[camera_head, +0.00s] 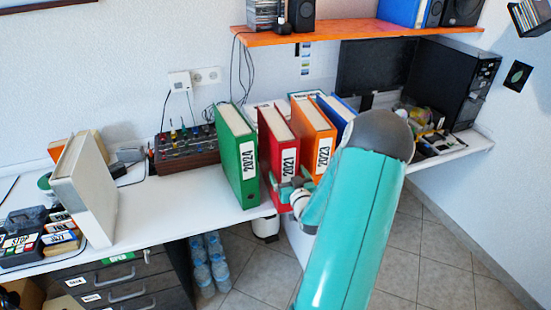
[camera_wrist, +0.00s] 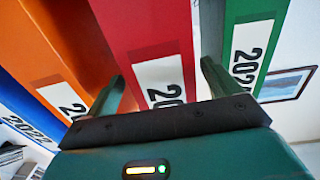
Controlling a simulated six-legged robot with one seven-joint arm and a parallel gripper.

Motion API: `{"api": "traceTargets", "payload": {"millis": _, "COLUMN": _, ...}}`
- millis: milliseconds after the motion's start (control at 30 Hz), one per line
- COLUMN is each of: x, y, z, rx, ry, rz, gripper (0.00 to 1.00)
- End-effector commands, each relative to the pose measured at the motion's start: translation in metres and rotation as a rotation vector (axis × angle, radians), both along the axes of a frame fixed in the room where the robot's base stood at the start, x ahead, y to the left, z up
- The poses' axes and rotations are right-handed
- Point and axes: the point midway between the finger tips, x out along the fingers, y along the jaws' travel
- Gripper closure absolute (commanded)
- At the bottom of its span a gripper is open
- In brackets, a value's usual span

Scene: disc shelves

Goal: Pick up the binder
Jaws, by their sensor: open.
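Several binders stand upright on the white desk: a green binder marked 2024 (camera_head: 236,152), a red binder marked 2021 (camera_head: 268,140), an orange binder marked 2023 (camera_head: 309,135) and a blue binder (camera_head: 340,117). My gripper (camera_head: 288,183) is in front of the red binder's spine, low down. In the wrist view my gripper (camera_wrist: 163,85) is open, with one finger on each side of the red binder (camera_wrist: 140,30). The orange binder (camera_wrist: 50,40) and green binder (camera_wrist: 245,40) flank it there. I cannot tell whether the fingers touch the red binder.
The white desk (camera_head: 140,215) has a mixer (camera_head: 187,150) and a large pale binder-like box (camera_head: 85,190) on the left. A black computer tower (camera_head: 450,85) stands at right. An orange shelf (camera_head: 350,31) hangs above. My arm covers the desk's front right.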

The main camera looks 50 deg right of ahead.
Motion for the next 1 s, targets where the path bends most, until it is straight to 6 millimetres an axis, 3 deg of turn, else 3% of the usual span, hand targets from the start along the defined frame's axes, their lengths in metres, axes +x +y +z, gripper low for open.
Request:
{"api": "traceTargets", "payload": {"millis": 300, "x": 0.039, "y": -0.021, "z": 0.0, "rx": -0.001, "ry": -0.002, "rz": 0.001, "gripper": 0.11}}
{"api": "traceTargets", "payload": {"millis": 567, "x": 0.042, "y": -0.023, "z": 0.0, "rx": 0.0, "ry": 0.0, "rz": 0.001, "gripper": 0.11}}
{"api": "traceTargets", "payload": {"millis": 933, "x": 0.041, "y": -0.023, "z": 0.0, "rx": -0.001, "ry": -0.001, "rz": 0.001, "gripper": 0.82}}
{"api": "traceTargets", "payload": {"millis": 1000, "x": 0.042, "y": -0.023, "z": 0.003, "rx": -0.004, "ry": -0.004, "rz": 0.001, "gripper": 0.87}}
